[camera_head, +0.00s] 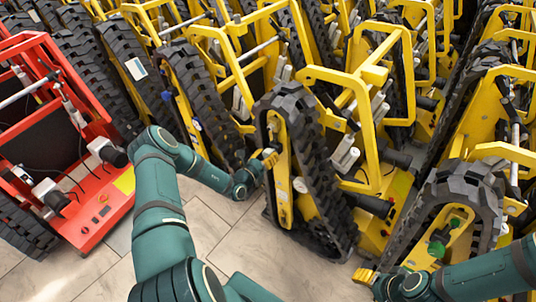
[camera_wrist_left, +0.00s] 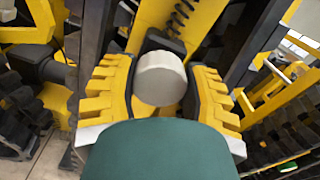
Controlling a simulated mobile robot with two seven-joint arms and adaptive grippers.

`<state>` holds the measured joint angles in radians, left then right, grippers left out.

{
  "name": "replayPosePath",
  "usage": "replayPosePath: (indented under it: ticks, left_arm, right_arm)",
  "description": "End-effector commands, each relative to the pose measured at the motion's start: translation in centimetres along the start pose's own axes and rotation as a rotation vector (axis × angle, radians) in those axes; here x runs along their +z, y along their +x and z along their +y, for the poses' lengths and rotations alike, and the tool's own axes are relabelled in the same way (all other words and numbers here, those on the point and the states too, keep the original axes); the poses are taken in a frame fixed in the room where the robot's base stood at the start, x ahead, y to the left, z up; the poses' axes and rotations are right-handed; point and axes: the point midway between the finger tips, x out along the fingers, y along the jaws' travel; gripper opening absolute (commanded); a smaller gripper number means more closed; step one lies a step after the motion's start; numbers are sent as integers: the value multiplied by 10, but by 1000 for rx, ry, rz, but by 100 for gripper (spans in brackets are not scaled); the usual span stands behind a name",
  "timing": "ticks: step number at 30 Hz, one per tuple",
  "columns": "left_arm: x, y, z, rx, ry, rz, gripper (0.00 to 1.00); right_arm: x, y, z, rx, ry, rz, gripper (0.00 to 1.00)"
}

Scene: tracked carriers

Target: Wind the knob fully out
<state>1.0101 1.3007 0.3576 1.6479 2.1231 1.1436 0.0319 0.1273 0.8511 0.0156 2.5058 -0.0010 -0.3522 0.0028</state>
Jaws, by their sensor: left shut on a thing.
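The knob (camera_wrist_left: 160,78) is a pale grey-white round cylinder in the left wrist view, in front of a yellow carrier frame (camera_wrist_left: 153,14). My left gripper (camera_head: 266,159) is shut on it, with a yellow ridged finger on each side. In the head view the gripper is at the front left of a yellow tracked carrier (camera_head: 283,165), and I cannot make out the knob there. My right gripper (camera_head: 366,276) is low at the right of the head view, apart from the knob; its finger opening cannot be made out.
Yellow tracked carriers stand densely packed behind and to the right, with black rubber tracks (camera_head: 315,165). A red carrier (camera_head: 88,218) stands at the left. Bare tiled floor (camera_head: 240,235) shows in front, between the red carrier and the yellow ones.

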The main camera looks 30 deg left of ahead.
Motion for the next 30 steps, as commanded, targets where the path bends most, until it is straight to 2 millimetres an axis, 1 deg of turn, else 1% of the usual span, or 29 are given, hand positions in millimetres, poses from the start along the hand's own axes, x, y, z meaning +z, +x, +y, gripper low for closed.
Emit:
replayPosePath:
  ticks: [3, 6, 15, 16, 17, 18, 19, 27, 30]
  left_arm:
    - [0, 0, 0, 1, -96, 1, 12]
    - [0, 0, 0, 0, -137, 1, 12]
    - [-1, 0, 0, 0, -148, 2, 12]
    - [-1, 0, 0, 0, -148, 2, 54]
    - [-1, 0, 0, 0, -148, 2, 65]
    - [-1, 0, 0, 0, -148, 2, 79]
    - [-1, 0, 0, 0, -147, 2, 81]
    - [0, 0, 0, 0, -146, 1, 81]
    - [0, -4, 1, 1, -146, 2, 81]
  right_arm:
    - [0, -3, -1, 0, 0, -1, 58]
    - [0, -3, -1, 0, 0, -2, 58]
    - [1, -3, -1, 0, 0, -2, 58]
    - [1, -3, -1, 0, 0, -2, 58]
    - [1, -3, -1, 0, 0, -2, 58]
    - [1, -3, -1, 0, 0, -2, 58]
    - [1, -3, -1, 0, 0, -2, 58]
    - [0, -3, -1, 0, 0, -2, 58]
    - [0, -3, -1, 0, 0, -2, 58]
